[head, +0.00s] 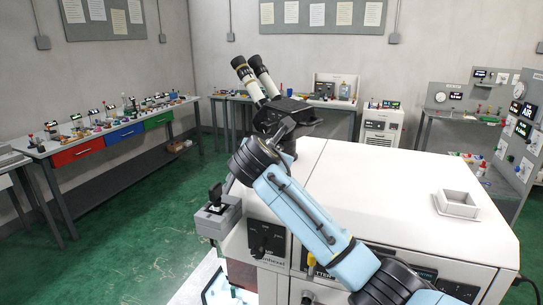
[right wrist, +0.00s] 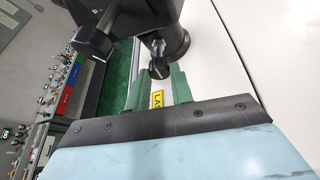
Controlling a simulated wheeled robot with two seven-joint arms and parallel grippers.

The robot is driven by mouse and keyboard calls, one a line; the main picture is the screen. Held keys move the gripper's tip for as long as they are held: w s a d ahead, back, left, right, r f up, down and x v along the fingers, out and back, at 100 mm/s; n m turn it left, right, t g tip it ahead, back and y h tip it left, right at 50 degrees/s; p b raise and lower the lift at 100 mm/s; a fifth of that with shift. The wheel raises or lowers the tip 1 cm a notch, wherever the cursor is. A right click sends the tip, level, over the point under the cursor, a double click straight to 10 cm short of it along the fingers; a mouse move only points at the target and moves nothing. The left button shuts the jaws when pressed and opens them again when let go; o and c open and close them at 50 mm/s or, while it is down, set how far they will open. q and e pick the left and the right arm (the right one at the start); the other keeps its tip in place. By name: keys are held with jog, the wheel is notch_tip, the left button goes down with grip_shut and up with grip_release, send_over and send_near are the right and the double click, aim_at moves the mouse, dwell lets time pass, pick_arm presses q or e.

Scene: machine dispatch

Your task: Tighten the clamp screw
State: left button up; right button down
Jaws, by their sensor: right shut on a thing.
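The clamp screw (right wrist: 159,67) shows in the right wrist view as a small dark round knob with a silvery shaft, at the side of the black microscope column. My right gripper (right wrist: 158,76) has its green fingers on either side of this knob and is shut on it. In the head view the microscope (head: 262,84), with two pale eyepiece tubes and a black body, stands at the back left of the white machine (head: 380,185). My light-blue right arm reaches up to it from the lower right and hides the screw there. My left gripper is not in view.
A grey box with a black joystick (head: 215,207) stands at the machine's left front. A square grey raised frame (head: 457,204) sits on the clear right part of the machine top. A workbench (head: 110,127) with drawers lines the left wall, beyond open green floor.

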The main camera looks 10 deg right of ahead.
jog(key=shift+s+d+f+m+t+y, duration=0.1)
jog(key=shift+m+t+y, duration=0.3)
jog(key=shift+m, duration=0.5)
jog(key=shift+d+f+m+t+y, duration=0.1)
jog(key=shift+m+t+y, duration=0.3)
jog(key=shift+m, duration=0.5)
jog(key=c, duration=1.2)
grip_release()
jog(key=shift+r, duration=0.1)
jog(key=shift+a, duration=0.1)
jog(key=b+v, duration=0.2)
jog(key=v, duration=1.1)
jog(key=shift+s, duration=0.25)
